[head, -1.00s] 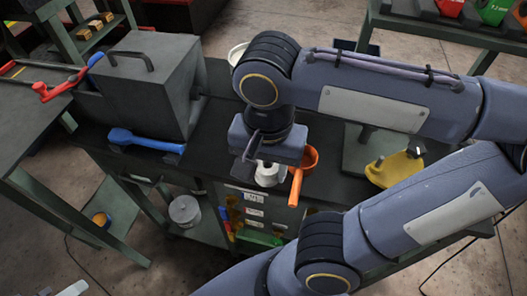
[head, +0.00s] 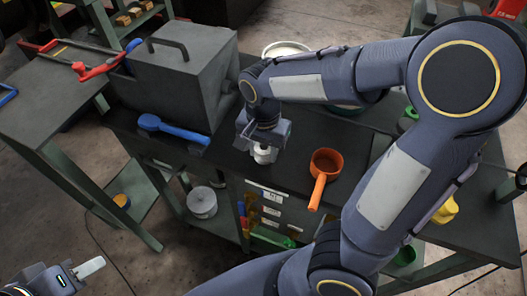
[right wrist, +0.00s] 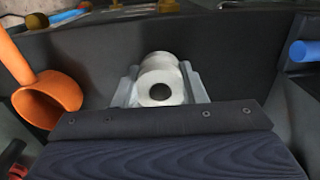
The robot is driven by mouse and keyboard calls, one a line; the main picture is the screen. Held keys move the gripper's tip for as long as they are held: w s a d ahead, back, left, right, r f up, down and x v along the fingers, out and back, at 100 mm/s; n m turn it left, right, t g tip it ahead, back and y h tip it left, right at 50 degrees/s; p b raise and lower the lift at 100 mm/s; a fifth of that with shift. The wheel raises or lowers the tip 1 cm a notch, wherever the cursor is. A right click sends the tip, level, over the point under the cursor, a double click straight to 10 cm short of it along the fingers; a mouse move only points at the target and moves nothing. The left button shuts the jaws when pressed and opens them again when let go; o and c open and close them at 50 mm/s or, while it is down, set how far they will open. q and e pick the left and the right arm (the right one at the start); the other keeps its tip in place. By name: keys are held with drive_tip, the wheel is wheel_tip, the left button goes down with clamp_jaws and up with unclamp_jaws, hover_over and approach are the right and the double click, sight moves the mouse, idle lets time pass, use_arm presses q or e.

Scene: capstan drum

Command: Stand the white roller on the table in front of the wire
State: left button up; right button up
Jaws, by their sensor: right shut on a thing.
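The white roller (head: 262,154) is between the fingers of my right gripper (head: 264,146), at the table's front edge, right of the big grey box. In the right wrist view the roller (right wrist: 161,68) shows its round end with a dark hole, and a finger of my right gripper (right wrist: 160,88) lies along each side. I cannot tell whether the roller touches the table (head: 298,150). I cannot make out the wire. My left gripper (head: 88,268) is at the bottom left, away from the table; its opening is unclear.
An orange ladle (head: 326,165) lies right of the roller, its handle over the front edge. A blue-handled tool (head: 172,130) lies before the grey box (head: 183,75). A pale round bowl (head: 287,49) is behind my right arm. Some table top between roller and ladle is clear.

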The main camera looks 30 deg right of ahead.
drive_tip(key=shift+f, duration=0.5)
drive_tip(key=shift+f, duration=0.1)
drive_tip(key=shift+f, duration=0.15)
drive_tip(key=o, duration=1)
